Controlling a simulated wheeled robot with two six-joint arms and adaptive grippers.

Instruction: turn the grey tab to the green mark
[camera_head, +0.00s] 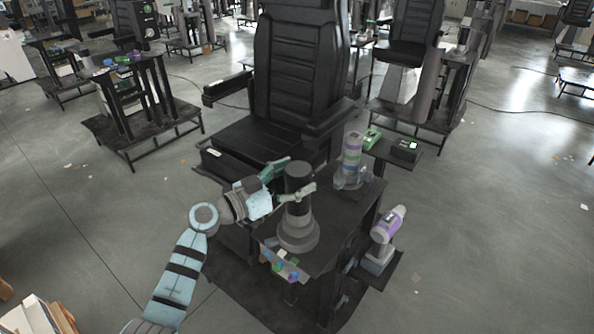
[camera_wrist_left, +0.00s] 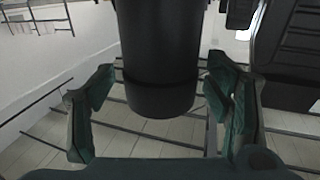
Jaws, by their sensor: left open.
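A column with a black upper part (camera_head: 298,177) and a wide grey round base (camera_head: 298,237) stands on a dark stand in front of the chair. My left gripper (camera_head: 301,174) is open, with its green fingers on either side of the black part. In the left wrist view the black cylinder (camera_wrist_left: 160,60) hangs between the open fingers (camera_wrist_left: 160,98), with a gap visible on each side. I cannot make out the grey tab or the green mark on this column; they are hidden or too small. My right gripper is not in view.
A banded grey, green and purple column (camera_head: 352,157) stands behind on the right. A purple and grey tool (camera_head: 386,228) stands on a lower shelf. Small coloured pieces (camera_head: 280,266) sit at the stand's front. A black chair (camera_head: 298,75) is close behind. Floor at right is clear.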

